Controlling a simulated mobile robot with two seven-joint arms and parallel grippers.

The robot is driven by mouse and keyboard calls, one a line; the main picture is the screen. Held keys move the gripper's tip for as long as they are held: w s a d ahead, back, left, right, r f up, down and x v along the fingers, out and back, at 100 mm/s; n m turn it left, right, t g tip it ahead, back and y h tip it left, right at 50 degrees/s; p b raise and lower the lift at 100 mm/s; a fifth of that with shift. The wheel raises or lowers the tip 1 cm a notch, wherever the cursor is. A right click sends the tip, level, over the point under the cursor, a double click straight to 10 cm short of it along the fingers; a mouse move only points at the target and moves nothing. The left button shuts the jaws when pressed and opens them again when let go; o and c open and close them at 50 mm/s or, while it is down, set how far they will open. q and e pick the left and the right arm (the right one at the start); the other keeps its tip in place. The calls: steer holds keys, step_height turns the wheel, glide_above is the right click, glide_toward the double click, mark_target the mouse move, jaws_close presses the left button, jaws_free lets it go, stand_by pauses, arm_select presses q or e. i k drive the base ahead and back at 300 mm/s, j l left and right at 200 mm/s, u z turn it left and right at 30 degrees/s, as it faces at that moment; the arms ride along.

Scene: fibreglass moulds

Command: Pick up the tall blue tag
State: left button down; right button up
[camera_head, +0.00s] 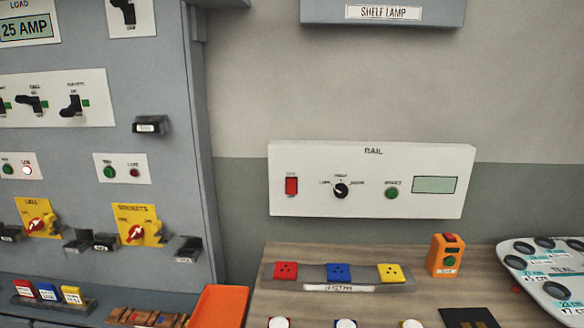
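Several blue pieces are in view, and I cannot tell for sure which is the tall blue tag. One blue tag (47,291) with a white label stands between a red and a yellow tag in a dark rack at the lower left. A blue block (339,271) with dark dots sits in the middle of a grey holder (310,285) on the wooden table. Another blue piece (332,324) with a white disc is cut off by the bottom edge. Neither of my grippers is in view.
The holder also carries a red block (285,270) and a yellow block (390,272). An orange tray (218,308) stands at the table's left edge. An orange button box (446,256) and a pale board with dark round wells (517,247) are at right. Grey cabinet (175,200) fills the left.

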mark_target(49, 291)
steer(key=u, duration=1.55)
steer(key=i+j+z, duration=0.15)
steer(key=i+j, duration=0.15)
steer(key=i+j+z, duration=0.15)
steer(key=j, duration=0.35)
steer(key=i+j+z, duration=0.1)
steer(key=i+j, duration=0.3)
steer(key=i+j+z, duration=0.15)
steer(key=j, duration=0.35)
steer(key=i+j+z, duration=0.15)
steer(key=i+j, duration=0.15)
steer(key=j, duration=0.2)
steer(key=i+j+z, duration=0.15)
steer(key=j, duration=0.35)
steer(key=i+j+z, duration=0.15)
steer(key=j, duration=0.4)
steer(key=i+j+z, duration=0.15)
steer(key=j, duration=0.4)
